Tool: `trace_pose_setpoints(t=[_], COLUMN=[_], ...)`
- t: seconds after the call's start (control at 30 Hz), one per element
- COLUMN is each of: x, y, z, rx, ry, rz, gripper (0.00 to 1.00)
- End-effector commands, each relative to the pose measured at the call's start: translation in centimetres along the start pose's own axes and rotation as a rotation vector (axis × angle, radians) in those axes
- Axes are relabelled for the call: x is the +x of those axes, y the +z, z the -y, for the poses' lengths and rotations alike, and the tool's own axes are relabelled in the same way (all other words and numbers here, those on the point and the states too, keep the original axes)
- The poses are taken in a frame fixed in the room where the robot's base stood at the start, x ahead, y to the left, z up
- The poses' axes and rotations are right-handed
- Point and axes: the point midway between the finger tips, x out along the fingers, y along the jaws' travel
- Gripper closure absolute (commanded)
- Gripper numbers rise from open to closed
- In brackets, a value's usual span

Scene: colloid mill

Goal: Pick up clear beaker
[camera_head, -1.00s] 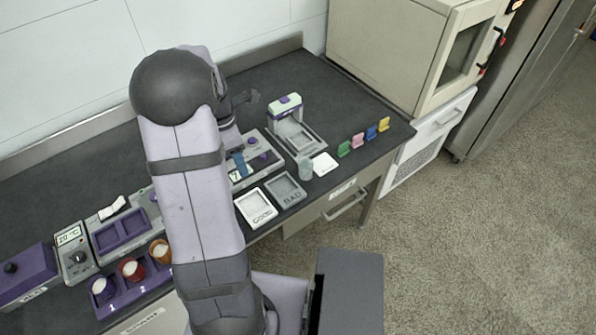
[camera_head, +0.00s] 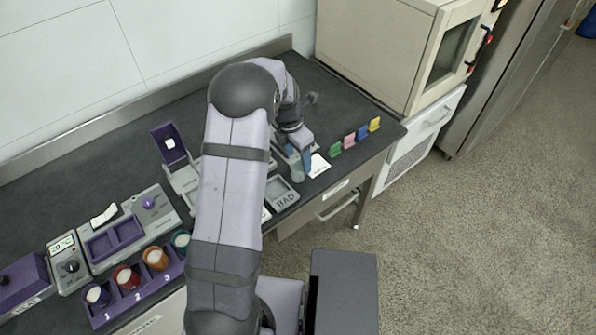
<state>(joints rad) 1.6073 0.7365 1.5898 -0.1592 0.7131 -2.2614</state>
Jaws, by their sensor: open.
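The clear beaker (camera_head: 298,175) is small and greyish, near the front edge of the dark bench. It stands between the BAD tray and a white card. My gripper (camera_head: 302,160) is open, with its blue fingers pointing down right at the beaker's upper part. The gripper partly covers the beaker, and I cannot tell whether the fingers are around it or just above or behind it.
The BAD tray (camera_head: 285,193) is left of the beaker; the white card (camera_head: 318,165) is right. Colored tags (camera_head: 349,140) line the front edge. A purple rack (camera_head: 137,290) with several colored cups stands front left. My arm hides the bench middle.

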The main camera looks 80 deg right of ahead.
Motion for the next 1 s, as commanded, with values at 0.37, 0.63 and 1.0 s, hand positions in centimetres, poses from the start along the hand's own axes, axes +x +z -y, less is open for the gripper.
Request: trace_pose_setpoints(t=[0.37,0.63,1.0], x=[2.3,4.9,5.2], y=[-0.4,-0.4,-0.4], z=[-0.1,-0.2,-0.2], rx=[-0.001,0.0,0.0], ry=[-0.003,-0.001,0.001], rz=[-0.003,-0.001,0.0], gripper=[0.41,0.41,0.55])
